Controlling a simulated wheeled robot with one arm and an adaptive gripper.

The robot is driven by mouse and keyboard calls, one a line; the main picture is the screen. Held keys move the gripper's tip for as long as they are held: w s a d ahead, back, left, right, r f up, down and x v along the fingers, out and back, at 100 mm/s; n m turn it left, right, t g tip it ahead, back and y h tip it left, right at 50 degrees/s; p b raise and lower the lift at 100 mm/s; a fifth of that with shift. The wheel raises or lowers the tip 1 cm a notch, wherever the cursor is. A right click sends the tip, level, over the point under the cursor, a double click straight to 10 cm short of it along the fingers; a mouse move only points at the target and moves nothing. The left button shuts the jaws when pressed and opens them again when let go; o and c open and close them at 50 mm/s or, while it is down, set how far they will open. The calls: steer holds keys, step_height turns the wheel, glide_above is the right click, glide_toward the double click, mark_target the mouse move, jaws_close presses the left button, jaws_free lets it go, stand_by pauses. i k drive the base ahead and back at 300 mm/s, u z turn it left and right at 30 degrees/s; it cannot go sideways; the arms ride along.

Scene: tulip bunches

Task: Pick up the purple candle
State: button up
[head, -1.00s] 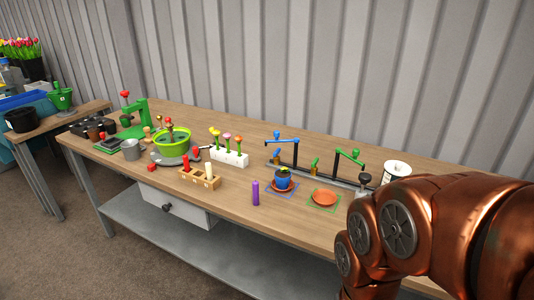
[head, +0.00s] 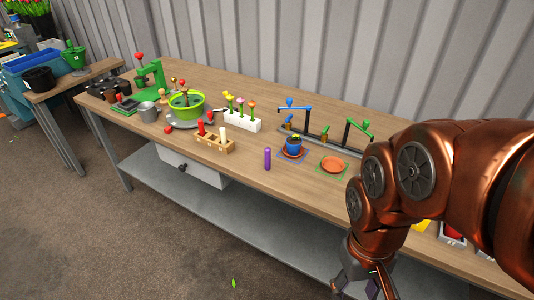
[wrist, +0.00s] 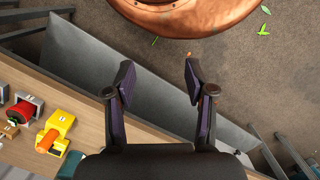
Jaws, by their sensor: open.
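The purple candle (head: 267,159) stands upright near the front edge of the wooden table in the head view, between the wooden candle holder and the blue pot. It does not show in the wrist view. My gripper (head: 362,291) is at the bottom of the head view, low in front of the table's front edge, to the right of the candle and well apart from it. In the wrist view my gripper (wrist: 158,72) has its two fingers spread with nothing between them, above the grey lower shelf and floor.
On the table (head: 305,192), a wooden holder (head: 214,142) with a red and a white candle stands left of the purple one. A blue pot (head: 293,146) and an orange saucer (head: 333,164) are to its right. A yellow object (wrist: 55,130) lies near the edge below my arm.

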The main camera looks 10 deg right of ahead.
mark_target(267, 150)
steer(key=u, duration=0.85)
steer(key=k, duration=1.1)
steer(key=u, duration=1.35)
steer(key=i, duration=1.9)
steer(key=z, duration=1.45)
steer(key=i, duration=0.85)
steer(key=z, duration=1.05)
steer(key=i, duration=0.2)
steer(key=z, duration=0.15)
